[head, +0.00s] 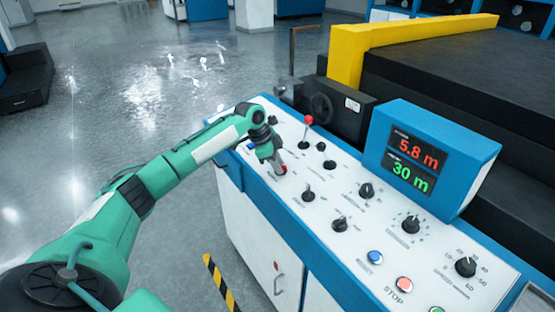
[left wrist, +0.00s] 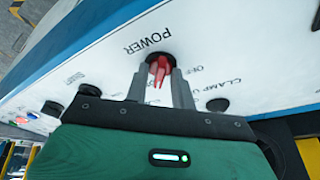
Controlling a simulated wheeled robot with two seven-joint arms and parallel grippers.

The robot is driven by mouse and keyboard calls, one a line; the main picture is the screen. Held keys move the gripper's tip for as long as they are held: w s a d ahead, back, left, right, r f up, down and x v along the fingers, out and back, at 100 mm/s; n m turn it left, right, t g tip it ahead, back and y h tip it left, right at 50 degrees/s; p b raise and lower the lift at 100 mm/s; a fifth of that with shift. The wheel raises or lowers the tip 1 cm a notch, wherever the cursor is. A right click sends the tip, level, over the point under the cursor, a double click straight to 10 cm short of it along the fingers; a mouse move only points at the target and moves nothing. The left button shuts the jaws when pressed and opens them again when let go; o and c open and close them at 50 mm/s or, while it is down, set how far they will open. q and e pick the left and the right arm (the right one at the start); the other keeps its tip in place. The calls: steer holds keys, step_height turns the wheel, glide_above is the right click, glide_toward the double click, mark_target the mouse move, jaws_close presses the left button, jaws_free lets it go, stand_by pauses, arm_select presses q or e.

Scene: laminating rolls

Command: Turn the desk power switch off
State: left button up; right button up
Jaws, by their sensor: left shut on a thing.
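The power switch is a red knob on a black round base, on the white sloped control panel (head: 375,255). In the left wrist view the red knob (left wrist: 157,72) sits under the word POWER, with OFF printed beside it. My left gripper (left wrist: 160,80) has its grey fingers on either side of the knob and is shut on it. In the head view my left gripper (head: 280,171) reaches down to the panel's far left part, and the switch is mostly hidden there. The exact angle of the knob is hard to tell. My right gripper is not in view.
A red-tipped lever (head: 308,119) and several black knobs, such as one dial (head: 366,190), stand close by on the panel. A blue display box (head: 430,155) reads 5.8 m and 30 m. A red STOP button (head: 404,284) is near the front. Open floor lies left.

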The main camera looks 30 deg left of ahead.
arm_select(q)
steer(key=shift+s+r+n+p, duration=0.1)
steer(key=shift+r+n+p, duration=0.2)
steer(key=shift+n+p, duration=0.7)
steer(key=n+y+p, duration=0.1)
steer(key=n+p, duration=0.3)
steer(key=p, duration=0.1)
steer(key=n+t+y+p, duration=0.1)
steer(key=n+p, duration=0.2)
steer(key=p, duration=0.2)
steer(key=n+y+p, duration=0.1)
steer(key=n+p, duration=0.3)
steer(key=p, duration=0.1)
steer(key=shift+d+n+t+p, duration=0.3)
steer(key=shift+d+p, duration=0.05)
steer(key=shift+f+n+y+p, duration=0.2)
steer(key=shift+n+y+p, duration=0.3)
steer(key=shift+n+p, duration=1.05)
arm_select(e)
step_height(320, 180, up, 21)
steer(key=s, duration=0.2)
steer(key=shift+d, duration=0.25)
arm_select(q)
steer(key=o, duration=0.7)
steer(key=shift+f, duration=0.1)
steer(key=shift+c, duration=0.2)
